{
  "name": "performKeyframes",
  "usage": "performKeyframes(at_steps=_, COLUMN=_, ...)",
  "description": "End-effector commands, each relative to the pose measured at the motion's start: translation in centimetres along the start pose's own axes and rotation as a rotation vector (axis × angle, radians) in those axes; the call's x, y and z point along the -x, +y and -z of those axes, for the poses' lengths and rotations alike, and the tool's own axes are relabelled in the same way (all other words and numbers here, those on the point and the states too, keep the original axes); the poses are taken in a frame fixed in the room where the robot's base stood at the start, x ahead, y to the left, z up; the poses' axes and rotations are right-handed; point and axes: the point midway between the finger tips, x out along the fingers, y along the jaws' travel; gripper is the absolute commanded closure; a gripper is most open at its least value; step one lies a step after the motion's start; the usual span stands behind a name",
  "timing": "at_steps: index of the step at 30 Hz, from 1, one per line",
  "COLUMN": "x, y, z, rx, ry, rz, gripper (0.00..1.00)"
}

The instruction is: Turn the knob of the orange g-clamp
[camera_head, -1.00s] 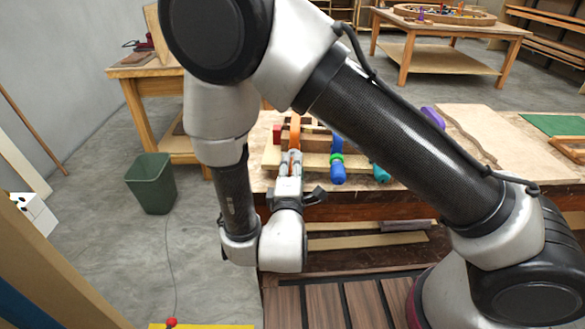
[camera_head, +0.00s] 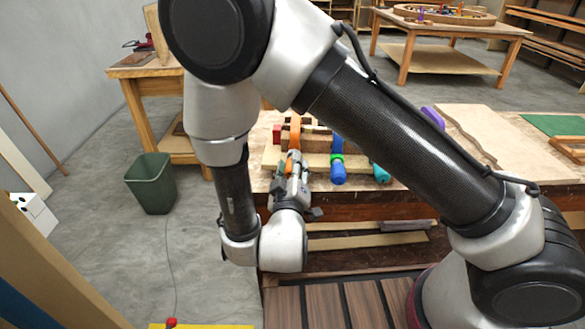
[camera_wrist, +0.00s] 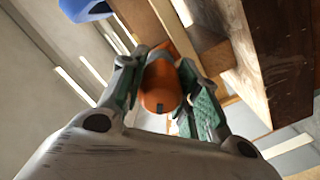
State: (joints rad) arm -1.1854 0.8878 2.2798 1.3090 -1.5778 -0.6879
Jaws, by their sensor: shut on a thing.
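The orange g-clamp (camera_head: 295,131) stands on the workbench, against a stack of wooden pieces. Its orange knob (camera_wrist: 160,87) points toward me and fills the middle of the wrist view. My gripper (camera_head: 291,165) is at the front of the clamp, with its two green-padded fingers (camera_wrist: 165,90) on either side of the knob and shut on it. In the wrist view the scene is rolled relative to the gripper. Most of the clamp's frame is hidden behind the knob and fingers there.
A blue clamp with a green collar (camera_head: 338,166) stands just right of my gripper, and a teal handle (camera_head: 381,174) is further right. The wooden workbench (camera_head: 470,185) extends right. A green bin (camera_head: 151,183) stands on the floor at left.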

Motion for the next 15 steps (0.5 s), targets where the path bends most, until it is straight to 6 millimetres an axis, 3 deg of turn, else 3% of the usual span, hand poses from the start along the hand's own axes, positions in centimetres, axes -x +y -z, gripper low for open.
performKeyframes(at_steps=15, x=0.01, y=0.0, z=-0.06, rx=-0.487, ry=-0.002, rz=0.001, gripper=0.92)
